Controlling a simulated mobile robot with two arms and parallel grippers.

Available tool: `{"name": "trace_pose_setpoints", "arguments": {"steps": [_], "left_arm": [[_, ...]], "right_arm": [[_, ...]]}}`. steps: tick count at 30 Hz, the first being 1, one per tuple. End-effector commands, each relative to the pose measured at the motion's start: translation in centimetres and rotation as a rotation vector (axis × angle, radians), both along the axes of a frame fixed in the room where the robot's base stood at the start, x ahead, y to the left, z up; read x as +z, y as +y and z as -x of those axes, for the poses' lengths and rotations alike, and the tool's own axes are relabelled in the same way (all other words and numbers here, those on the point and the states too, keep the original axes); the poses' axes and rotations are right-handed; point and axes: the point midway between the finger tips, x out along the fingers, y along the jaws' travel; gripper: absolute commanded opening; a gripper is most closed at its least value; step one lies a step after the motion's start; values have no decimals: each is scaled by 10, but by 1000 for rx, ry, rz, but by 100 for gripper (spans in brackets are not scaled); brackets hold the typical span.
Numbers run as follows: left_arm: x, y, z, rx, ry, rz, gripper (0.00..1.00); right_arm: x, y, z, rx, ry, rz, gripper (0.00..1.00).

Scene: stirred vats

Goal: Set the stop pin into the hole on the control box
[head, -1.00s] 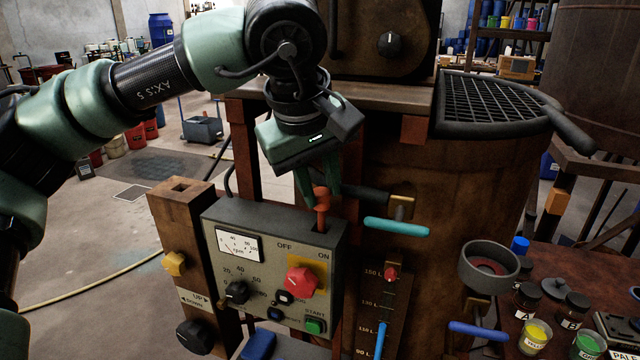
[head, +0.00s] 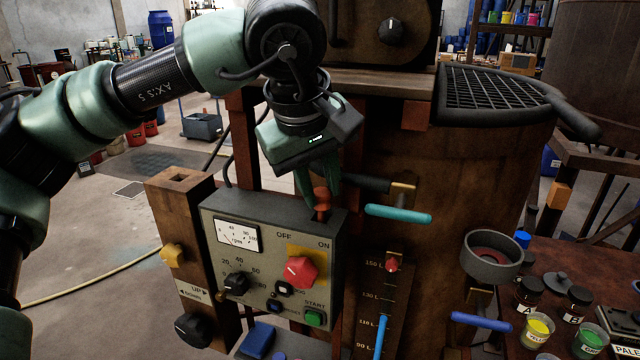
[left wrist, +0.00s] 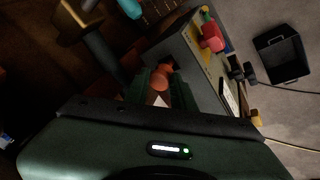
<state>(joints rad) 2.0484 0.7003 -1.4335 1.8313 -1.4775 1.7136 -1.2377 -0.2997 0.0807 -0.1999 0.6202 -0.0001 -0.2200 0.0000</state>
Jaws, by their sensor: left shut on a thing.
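The stop pin (head: 321,199) is orange-red with a rounded head. It stands upright at the top of the grey control box (head: 225,205), near its right back corner. My left gripper (head: 320,192) points down from above and is shut on the pin's head. In the left wrist view the pin (left wrist: 161,78) shows between the green fingers (left wrist: 158,88). The hole is hidden under the pin, and I cannot tell how deep the pin sits. My right gripper is not in view.
A turquoise-handled valve (head: 398,214) sticks out just right of the gripper. The box front has a red switch (head: 300,270) and a gauge (head: 237,234). A wooden post (head: 180,215) stands left of the box. A vat with a grate (head: 495,95) is at the right.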

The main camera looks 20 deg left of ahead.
Motion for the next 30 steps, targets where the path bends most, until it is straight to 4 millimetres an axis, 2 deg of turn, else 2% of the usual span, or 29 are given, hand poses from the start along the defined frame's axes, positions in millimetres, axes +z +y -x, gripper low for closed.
{"name": "trace_pose_setpoints", "arguments": {"steps": [30], "left_arm": [[-17,0,0,0,0,0,0]], "right_arm": [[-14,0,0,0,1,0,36]]}}
